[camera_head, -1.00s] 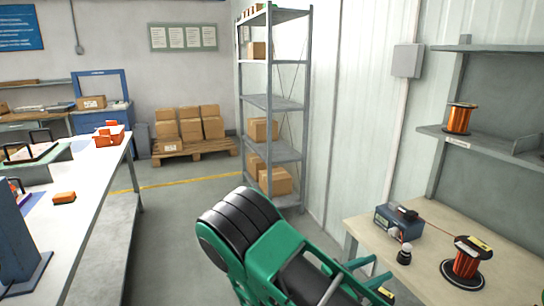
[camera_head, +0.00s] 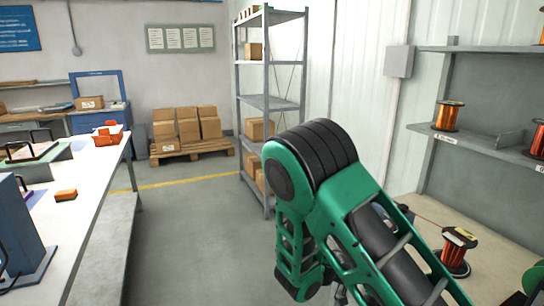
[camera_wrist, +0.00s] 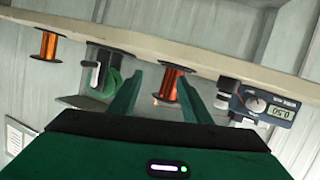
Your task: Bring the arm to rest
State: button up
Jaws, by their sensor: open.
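My green and black arm (camera_head: 340,190) rises in the lower middle of the head view, its bend in front of the metal rack. My gripper (camera_wrist: 160,77) shows in the wrist view with its two green fingers apart. Nothing is seen clamped between them. A copper wire spool (camera_wrist: 172,88) appears between and beyond the fingers, and I cannot tell how far off it is. I cannot make out the gripper clearly in the head view.
A bench (camera_head: 405,207) at right carries a copper spool (camera_head: 456,250), partly behind my arm. A meter (camera_wrist: 268,106) shows in the wrist view. Spools (camera_head: 448,116) stand on the wall shelf. A metal rack (camera_head: 270,103) stands behind my arm. Floor (camera_head: 190,240) is clear left of it.

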jog(key=s+d+r+n+g+y, duration=0.1)
jog(key=s+d+r+g+y, duration=0.1)
jog(key=s+d+y, duration=0.3)
jog(key=s+d+r+n+g+y, duration=0.1)
jog(key=s+d+r+g+y, duration=0.2)
jog(key=s, duration=0.5)
jog(key=s+a+r+n+t+y, duration=0.1)
jog(key=s+r+n+y, duration=0.2)
jog(key=s, duration=0.3)
jog(key=s+a+r+n+t+y, duration=0.2)
jog(key=s+r+n+y, duration=0.1)
jog(key=s, duration=0.4)
jog(key=shift+s+a+r+n+y, duration=0.15)
jog(key=shift+a+r+n+y, duration=0.2)
jog(key=shift+r, duration=0.4)
